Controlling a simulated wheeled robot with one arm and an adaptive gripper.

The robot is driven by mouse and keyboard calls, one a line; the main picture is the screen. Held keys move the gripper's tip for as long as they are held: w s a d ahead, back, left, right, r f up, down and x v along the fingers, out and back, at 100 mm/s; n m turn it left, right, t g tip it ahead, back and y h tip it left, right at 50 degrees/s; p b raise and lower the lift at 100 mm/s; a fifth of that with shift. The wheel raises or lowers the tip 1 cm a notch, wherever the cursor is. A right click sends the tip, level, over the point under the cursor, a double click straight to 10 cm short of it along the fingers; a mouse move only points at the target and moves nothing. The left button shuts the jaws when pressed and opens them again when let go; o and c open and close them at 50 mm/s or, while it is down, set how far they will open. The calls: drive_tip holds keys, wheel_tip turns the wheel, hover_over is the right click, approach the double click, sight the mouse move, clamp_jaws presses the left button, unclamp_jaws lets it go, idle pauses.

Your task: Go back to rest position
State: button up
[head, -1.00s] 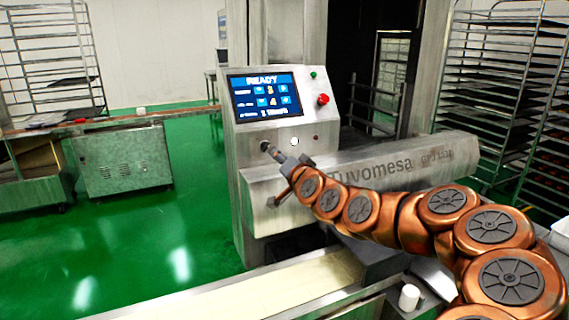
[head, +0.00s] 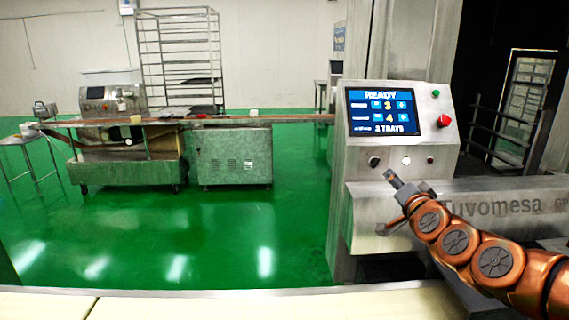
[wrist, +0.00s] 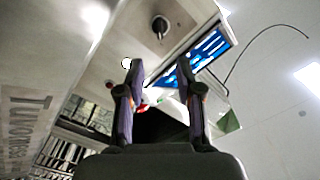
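My gripper (head: 384,202) is open and empty in front of the encrusting machine's panel, with its fingers spread. In the wrist view the two fingers (wrist: 160,66) stand apart with nothing between them. In the head view the upper fingertip is just below and right of a dark round knob (head: 374,161) on the panel. I see a gap between them in the picture, but cannot judge the depth. The knob also shows clear of the fingers in the wrist view (wrist: 160,26). My copper-coloured arm reaches in from the lower right.
The panel has a blue READY screen (head: 384,111), a red button (head: 443,121) and a green button (head: 435,93). A pale work surface (head: 250,306) runs along the front. Green floor (head: 220,235) is open left of the machine. A conveyor machine (head: 125,145) and rack stand behind.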

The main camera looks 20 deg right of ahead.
drive_tip(key=s+a+f+n+g+y+p, duration=0.1)
drive_tip(key=s+a+f+n+g+y, duration=0.15)
drive_tip(key=a, duration=0.55)
drive_tip(key=s+a+f+n+g+y+p, duration=0.2)
drive_tip(key=a+f+n+g, duration=0.15)
drive_tip(key=a, duration=0.45)
drive_tip(key=s+a+f+n+g+y+p, duration=0.1)
drive_tip(key=s+a+f+n+g+y, duration=0.2)
drive_tip(key=a, duration=0.5)
drive_tip(key=s+a+f+n+g+h+p, duration=0.1)
drive_tip(key=s+g, duration=0.4)
drive_tip(key=s, duration=0.9)
drive_tip(key=s+a+n+g+h+p, duration=0.2)
drive_tip(key=s+a+g+p, duration=0.1)
drive_tip(key=s, duration=1)
drive_tip(key=shift+s+a+f+g, duration=0.4)
drive_tip(key=shift+a+g, duration=0.3)
drive_tip(key=shift+g, duration=0.4)
